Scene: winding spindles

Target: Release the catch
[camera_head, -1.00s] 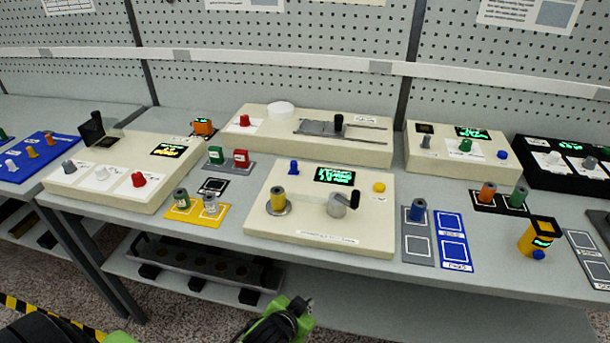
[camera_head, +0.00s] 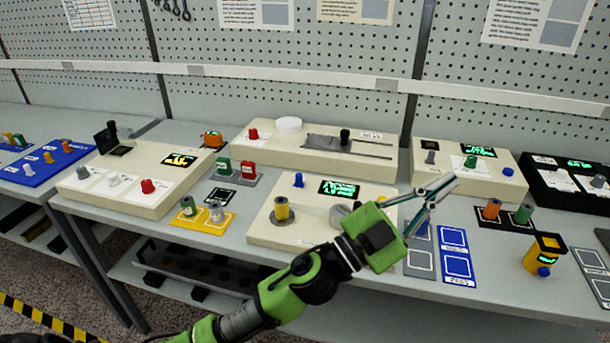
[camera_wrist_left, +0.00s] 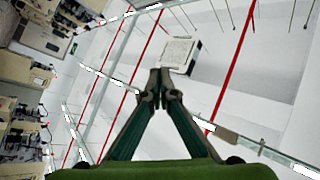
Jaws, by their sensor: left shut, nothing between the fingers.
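The winding unit (camera_head: 262,228) is a beige box at the front middle of the bench. It carries a yellow spool (camera_head: 282,210) on a round base, a blue knob (camera_head: 298,180), a lit green display (camera_head: 339,188) and a grey crank hub (camera_head: 341,212), partly covered by my left arm. I cannot tell which part is the catch. My right gripper is not in view.
Behind stands a beige unit with a slide (camera_head: 336,143) and a white disc (camera_head: 288,125). Left is a beige unit with a red knob (camera_head: 148,186). Right are blue marked pads (camera_head: 456,266), a yellow device (camera_head: 544,254) and a beige unit (camera_head: 498,180). A pegboard wall closes the back.

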